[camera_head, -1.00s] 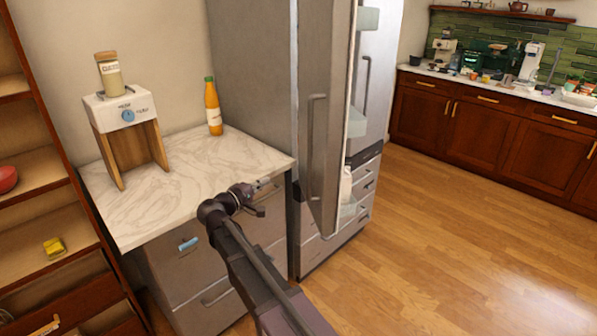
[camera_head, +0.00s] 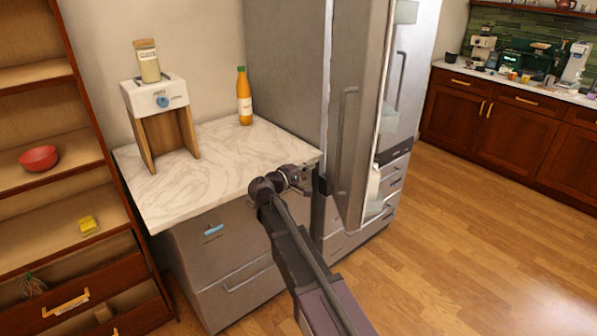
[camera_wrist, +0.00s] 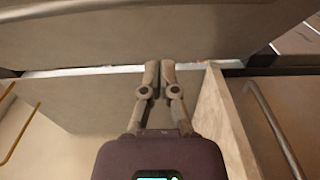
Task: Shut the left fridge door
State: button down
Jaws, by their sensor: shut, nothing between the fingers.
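The left fridge door (camera_head: 352,100) stands open in the head view, swung out from the grey fridge (camera_head: 285,60), with its long vertical handle (camera_head: 343,145) on the face toward my arm. Shelf bins show along its inner side. My gripper (camera_head: 312,182) is shut and empty, just left of the door's lower part, by the counter's front right corner. In the wrist view my gripper's two fingertips (camera_wrist: 167,66) are together, close to a broad grey surface across the top. I cannot tell whether they touch it.
The marble counter (camera_head: 200,180) holds a dispenser (camera_head: 155,100) and an orange bottle (camera_head: 244,97). Drawers (camera_head: 225,250) are below it. Wooden shelves (camera_head: 60,75) stand at the left. The wood floor (camera_head: 480,250) right of the door is clear.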

jog(key=w+d, duration=0.1)
jog(key=d, duration=0.5)
jog(key=shift+w, duration=0.15)
dwell(0.4)
jog(key=shift+d, duration=0.15)
